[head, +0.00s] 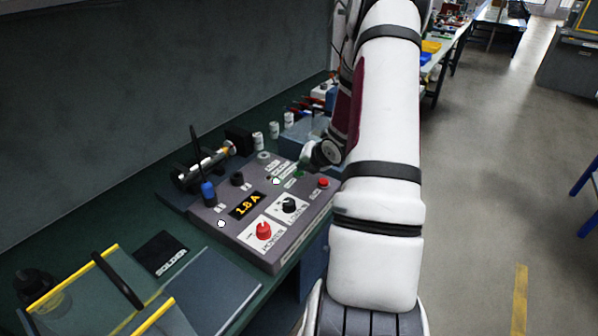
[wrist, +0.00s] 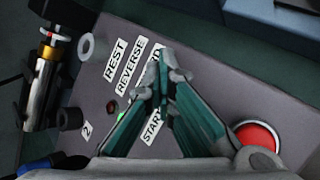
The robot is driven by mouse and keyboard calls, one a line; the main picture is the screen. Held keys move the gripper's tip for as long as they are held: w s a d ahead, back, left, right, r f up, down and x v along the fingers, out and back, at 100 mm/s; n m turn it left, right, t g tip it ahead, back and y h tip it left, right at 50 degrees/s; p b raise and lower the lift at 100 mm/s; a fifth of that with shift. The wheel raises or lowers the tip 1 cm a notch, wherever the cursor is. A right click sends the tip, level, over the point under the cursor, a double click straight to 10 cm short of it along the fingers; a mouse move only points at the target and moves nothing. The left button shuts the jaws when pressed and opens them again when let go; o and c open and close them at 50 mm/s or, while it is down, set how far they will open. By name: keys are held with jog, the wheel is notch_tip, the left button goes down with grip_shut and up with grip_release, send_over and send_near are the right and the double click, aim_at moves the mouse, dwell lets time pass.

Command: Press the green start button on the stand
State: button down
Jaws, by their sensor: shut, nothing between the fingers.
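The stand (head: 228,236) is a grey sloped panel on the bench with knobs, labels and an orange "1.8 A" display. My gripper (head: 301,168) is over its far right part, close above the panel; contact cannot be told. In the wrist view my gripper (wrist: 166,80) is shut and empty, its teal fingers meeting over the labels. A START label (wrist: 152,128) shows between the fingers. A small bright green spot (wrist: 121,117) shows beside the left finger, partly covered. The green start button cannot be clearly made out; the fingers may hide it.
A red button (wrist: 258,137) is right of the fingers, also in the head view (head: 323,182). A red knob (head: 264,230) and a black knob (head: 289,205) are on the front of the panel. Small white bottles (head: 274,130) stand behind.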

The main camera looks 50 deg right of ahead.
jog(key=shift+r+p, duration=0.7)
jog(key=shift+r, duration=0.35)
jog(key=shift+r, duration=0.1)
notch_tip(320, 180, up, 4)
jog(key=p, duration=0.3)
jog(key=shift+s+r, duration=0.1)
jog(key=shift+r, duration=0.3)
dwell(0.5)
